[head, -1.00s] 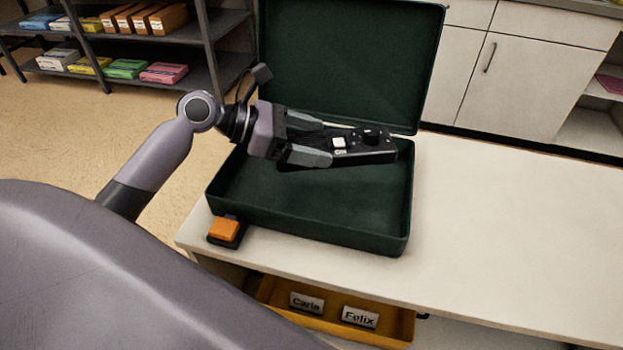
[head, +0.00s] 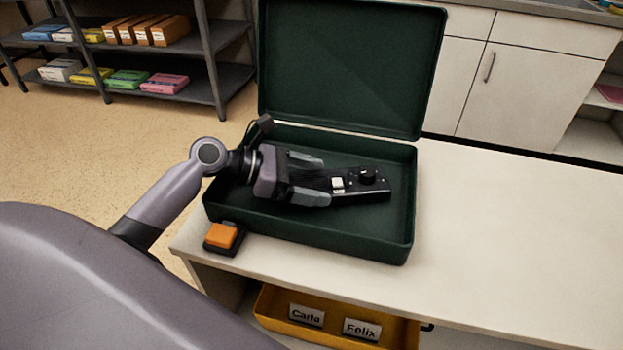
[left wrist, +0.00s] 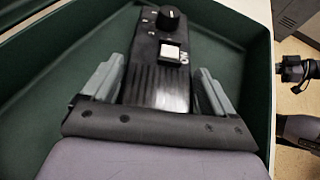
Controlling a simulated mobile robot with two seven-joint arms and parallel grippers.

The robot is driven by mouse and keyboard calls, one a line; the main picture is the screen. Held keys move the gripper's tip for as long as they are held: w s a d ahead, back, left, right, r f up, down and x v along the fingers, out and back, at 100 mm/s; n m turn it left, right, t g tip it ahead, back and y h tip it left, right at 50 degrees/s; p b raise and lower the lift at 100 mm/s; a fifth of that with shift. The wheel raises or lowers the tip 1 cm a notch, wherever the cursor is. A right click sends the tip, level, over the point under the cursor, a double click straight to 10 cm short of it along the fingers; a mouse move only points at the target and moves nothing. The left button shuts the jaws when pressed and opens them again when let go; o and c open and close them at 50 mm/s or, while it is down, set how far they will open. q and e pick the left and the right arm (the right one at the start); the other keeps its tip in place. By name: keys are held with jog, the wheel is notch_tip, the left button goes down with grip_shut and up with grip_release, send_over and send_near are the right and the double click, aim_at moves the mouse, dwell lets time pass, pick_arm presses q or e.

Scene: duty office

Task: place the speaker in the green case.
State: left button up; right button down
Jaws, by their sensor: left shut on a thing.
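The green case (head: 330,238) stands open on the table with its lid (head: 350,65) raised at the back. My left gripper (head: 325,180) is inside the case's outline, shut on the black speaker (head: 372,188), which has a dark knob and a white button. In the left wrist view the speaker (left wrist: 158,75) lies between the two grey fingers, its knob end pointing away from the gripper. The case wall (left wrist: 228,32) shows around it in that view. The gripper hides the speaker's near end. I cannot tell if the speaker touches the case floor.
An orange-topped black block (head: 221,236) sits at the case's front left corner. A yellow drawer (head: 270,318) with cards reading Carla and Felix is below the table edge. The table (head: 520,230) is clear on the right. Shelves (head: 215,60) stand at the back left.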

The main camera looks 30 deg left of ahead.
pick_arm(q)
jog(key=o, duration=1.3)
jog(key=shift+f, duration=0.1)
jog(key=p+v, duration=0.1)
jog(key=v, duration=1.1)
